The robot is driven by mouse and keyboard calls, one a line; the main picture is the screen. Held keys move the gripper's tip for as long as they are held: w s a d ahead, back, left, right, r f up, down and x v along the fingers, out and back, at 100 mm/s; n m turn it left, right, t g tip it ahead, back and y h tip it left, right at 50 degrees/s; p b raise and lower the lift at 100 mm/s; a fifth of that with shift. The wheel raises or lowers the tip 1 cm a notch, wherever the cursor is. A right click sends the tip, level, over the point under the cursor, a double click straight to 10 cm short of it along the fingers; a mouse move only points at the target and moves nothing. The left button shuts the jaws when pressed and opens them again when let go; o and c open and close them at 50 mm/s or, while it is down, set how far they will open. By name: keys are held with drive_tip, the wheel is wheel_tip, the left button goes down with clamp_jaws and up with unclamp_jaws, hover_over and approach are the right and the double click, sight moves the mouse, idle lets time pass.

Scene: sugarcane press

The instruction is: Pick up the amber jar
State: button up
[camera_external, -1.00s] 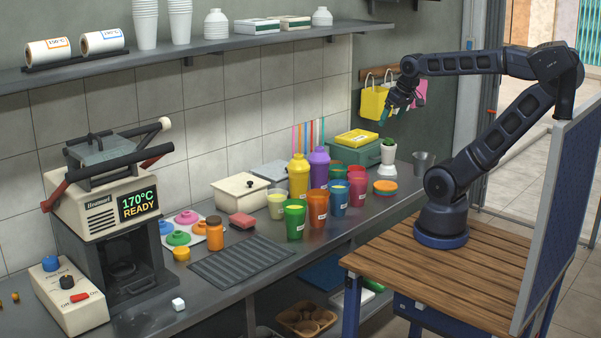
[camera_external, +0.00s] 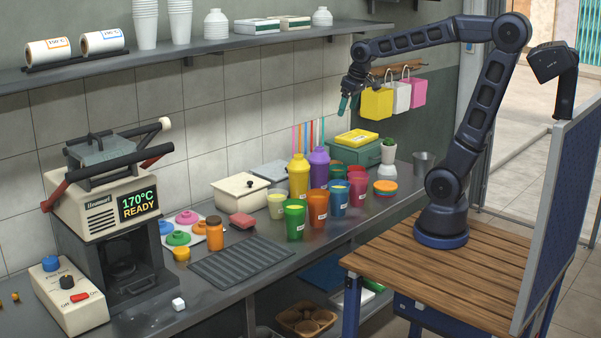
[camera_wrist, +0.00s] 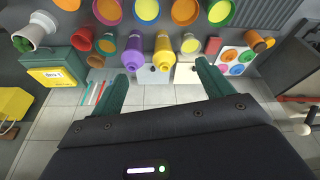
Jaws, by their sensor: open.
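The amber jar (camera_external: 215,233) is orange-brown with a brown lid. It stands upright on the counter, between the tray of coloured lids and the grey ribbed mat. In the wrist view the jar (camera_wrist: 257,41) shows at the upper right, well outside my fingers. My gripper (camera_external: 347,104) is open and empty, high above the counter's back part, far to the right of the jar. Its green fingers also show spread apart in the wrist view (camera_wrist: 162,75).
Several coloured cups (camera_external: 295,220) and yellow and purple bottles (camera_external: 299,178) stand right of the jar. The press (camera_external: 105,215) is to the left. A shelf (camera_external: 240,42) runs above. The ribbed mat (camera_external: 240,262) is bare.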

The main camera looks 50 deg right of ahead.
drive_tip(key=w+a+f+n+g, duration=0.1)
drive_tip(key=w+a+f+n, duration=0.15)
drive_tip(key=w+a, duration=0.75)
drive_tip(key=n+g, duration=0.2)
drive_tip(key=n, duration=0.4)
approach(215, 231)
drive_tip(key=w, duration=0.1)
drive_tip(key=w+d, duration=0.2)
drive_tip(key=shift+w+f+m+h, duration=0.15)
drive_tip(key=shift+f+m+h, duration=0.1)
drive_tip(key=shift+h, duration=0.05)
drive_tip(key=shift+a+f, duration=0.35)
drive_tip(key=shift+f, duration=0.15)
drive_tip(key=shift+s+f, duration=0.1)
drive_tip(key=shift+f, duration=2.5)
drive_tip(key=shift+s+f, duration=0.15)
drive_tip(key=shift+f, duration=2.45)
drive_tip(key=c, duration=1.3)
drive_tip(key=shift+c, duration=0.2)
drive_tip(key=shift+r, duration=0.1)
